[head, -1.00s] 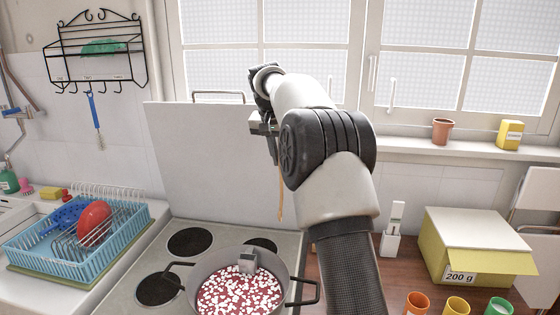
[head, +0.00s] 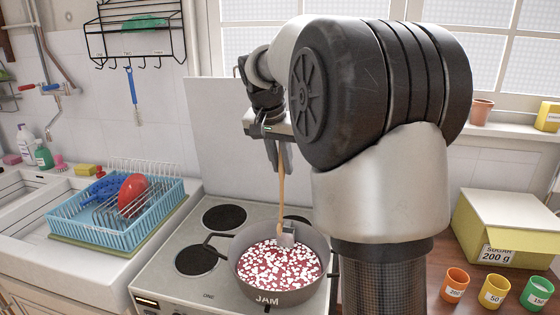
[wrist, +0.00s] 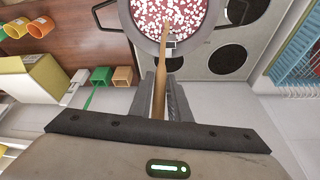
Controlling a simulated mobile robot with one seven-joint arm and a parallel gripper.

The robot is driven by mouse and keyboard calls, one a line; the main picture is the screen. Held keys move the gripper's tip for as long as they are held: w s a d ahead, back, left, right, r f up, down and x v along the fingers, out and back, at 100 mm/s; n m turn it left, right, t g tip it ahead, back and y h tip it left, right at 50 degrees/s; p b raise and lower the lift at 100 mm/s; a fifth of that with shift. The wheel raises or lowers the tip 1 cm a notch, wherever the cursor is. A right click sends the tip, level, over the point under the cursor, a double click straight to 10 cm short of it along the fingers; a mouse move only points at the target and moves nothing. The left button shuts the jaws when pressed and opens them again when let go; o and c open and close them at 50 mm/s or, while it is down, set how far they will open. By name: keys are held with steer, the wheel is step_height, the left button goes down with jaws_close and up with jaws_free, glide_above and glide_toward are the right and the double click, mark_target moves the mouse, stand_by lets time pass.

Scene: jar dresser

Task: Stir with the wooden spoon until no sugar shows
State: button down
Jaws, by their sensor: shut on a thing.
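The pot (head: 302,297), marked JAM, stands on the stove, with many white sugar pieces showing on the red jam (head: 275,268). My gripper (head: 281,160) is above the pot's back side, shut on the wooden spoon (head: 281,200). The spoon points down, its lower end at the back of the pot near a grey block (head: 286,240) on the rim. In the wrist view the spoon (wrist: 159,95) runs from between the fingers (wrist: 161,90) to over the jam (wrist: 182,12). I cannot tell whether its tip touches the jam.
The stove (head: 160,275) has free black burners left of and behind the pot. A blue dish rack (head: 100,230) stands at left. At right are the yellow sugar box (head: 490,222) and orange (head: 455,283), yellow (head: 494,290) and green (head: 537,292) cups.

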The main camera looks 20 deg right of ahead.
mark_target(281, 209)
steer(key=shift+f+b, duration=5.25)
steer(key=shift+f, duration=1.9)
